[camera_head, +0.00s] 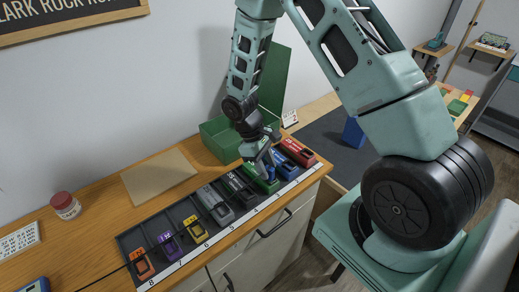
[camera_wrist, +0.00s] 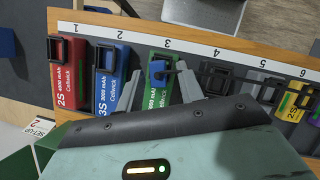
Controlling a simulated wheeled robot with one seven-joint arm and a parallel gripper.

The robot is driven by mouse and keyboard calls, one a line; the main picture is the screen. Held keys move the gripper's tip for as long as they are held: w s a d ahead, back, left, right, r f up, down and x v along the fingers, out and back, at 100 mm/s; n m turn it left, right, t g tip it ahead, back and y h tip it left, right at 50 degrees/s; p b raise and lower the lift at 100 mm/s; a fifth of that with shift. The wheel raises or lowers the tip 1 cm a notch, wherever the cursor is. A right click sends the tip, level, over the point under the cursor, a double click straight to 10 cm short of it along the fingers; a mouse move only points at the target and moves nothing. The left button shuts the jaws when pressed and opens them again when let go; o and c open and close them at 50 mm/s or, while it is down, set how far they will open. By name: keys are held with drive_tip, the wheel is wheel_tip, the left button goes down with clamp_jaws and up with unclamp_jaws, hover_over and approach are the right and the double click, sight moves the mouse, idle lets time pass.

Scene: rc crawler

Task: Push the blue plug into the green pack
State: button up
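The green pack (camera_wrist: 158,98) lies in the tray bay by number 3, partly hidden by my gripper; it also shows in the head view (camera_head: 262,184). The blue plug (camera_wrist: 157,69) is over the socket end of the green pack, near the number strip. The head view shows my gripper (camera_head: 264,168) low over the same bay. How deep the plug sits in the socket cannot be told.
The blue pack (camera_wrist: 110,84) and red pack (camera_wrist: 68,78) lie beside the green one. Black, grey, purple and orange packs (camera_head: 143,265) fill other bays of the dark tray (camera_head: 172,217). A green open box (camera_head: 215,140) stands behind. A red-lidded jar (camera_head: 65,205) is at left.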

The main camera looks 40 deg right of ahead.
drive_tip(key=b+v, duration=0.2)
drive_tip(key=v, duration=0.7)
drive_tip(key=s+a+r+t, duration=0.1)
drive_tip(key=s+a+r, duration=0.1)
drive_tip(key=a+r, duration=0.3)
drive_tip(key=s+a+r+n+t+y, duration=0.1)
drive_tip(key=s+a+r, duration=0.2)
drive_tip(key=s+a, duration=0.5)
drive_tip(key=s+a+r+n+t+y, duration=0.1)
drive_tip(key=s+a+r+t, duration=0.1)
drive_tip(key=s+a, duration=0.5)
drive_tip(key=s+r, duration=0.1)
drive_tip(key=s, duration=0.4)
drive_tip(key=shift+a+n, duration=0.4)
